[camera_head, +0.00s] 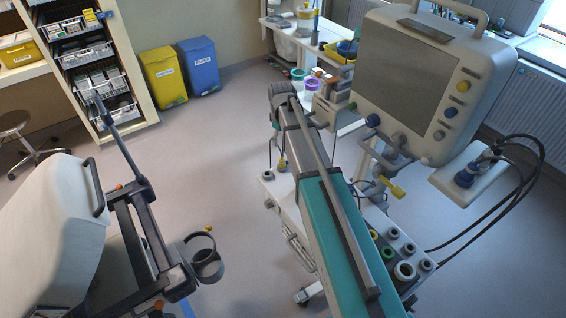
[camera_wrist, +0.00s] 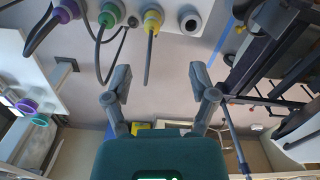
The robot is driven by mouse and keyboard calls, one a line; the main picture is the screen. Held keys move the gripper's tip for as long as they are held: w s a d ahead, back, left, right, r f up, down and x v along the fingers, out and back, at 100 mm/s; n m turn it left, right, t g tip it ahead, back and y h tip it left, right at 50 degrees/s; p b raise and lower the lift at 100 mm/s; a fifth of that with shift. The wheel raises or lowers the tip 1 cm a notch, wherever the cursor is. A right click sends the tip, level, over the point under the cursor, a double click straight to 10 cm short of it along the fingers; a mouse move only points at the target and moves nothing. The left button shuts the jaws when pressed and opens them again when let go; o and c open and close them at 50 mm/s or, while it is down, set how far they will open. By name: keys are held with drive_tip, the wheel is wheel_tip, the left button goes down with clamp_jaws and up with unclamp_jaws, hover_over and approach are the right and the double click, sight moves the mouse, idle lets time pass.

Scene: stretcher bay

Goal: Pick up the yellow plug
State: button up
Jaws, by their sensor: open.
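The yellow plug (camera_wrist: 152,20) sits in a white panel at the top of the wrist view, with a dark cable running from it. A purple plug (camera_wrist: 65,10) and a green plug (camera_wrist: 106,18) sit to its left. My gripper (camera_wrist: 161,74) is open and empty, its two fingers spread apart. In the picture the yellow plug lies above the gap between the fingertips, apart from them. In the head view a small yellow piece (camera_head: 282,164) shows beside my teal arm; I cannot tell if it is the same plug.
A monitor (camera_head: 416,80) stands on the cart at right, with black cables (camera_head: 520,185) beside it. A stretcher (camera_head: 55,225) with a ring holder (camera_head: 206,262) is at left. Yellow (camera_head: 163,78) and blue (camera_head: 199,66) bins stand behind. Floor between stretcher and cart is clear.

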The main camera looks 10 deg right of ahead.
sight(282, 159)
drive_tip(key=shift+w, duration=0.8)
wheel_tip(282, 159, down, 9)
drive_tip(key=b, duration=0.8)
drive_tip(key=shift+r+b, duration=0.2)
drive_tip(key=shift+b, duration=0.1)
drive_tip(key=shift+f, duration=0.1)
drive_tip(key=f+b, duration=0.3)
drive_tip(key=shift+w+d, duration=0.15)
drive_tip(key=shift+d, duration=0.05)
drive_tip(key=shift+f+b, duration=1)
drive_tip(key=shift+b, duration=0.1)
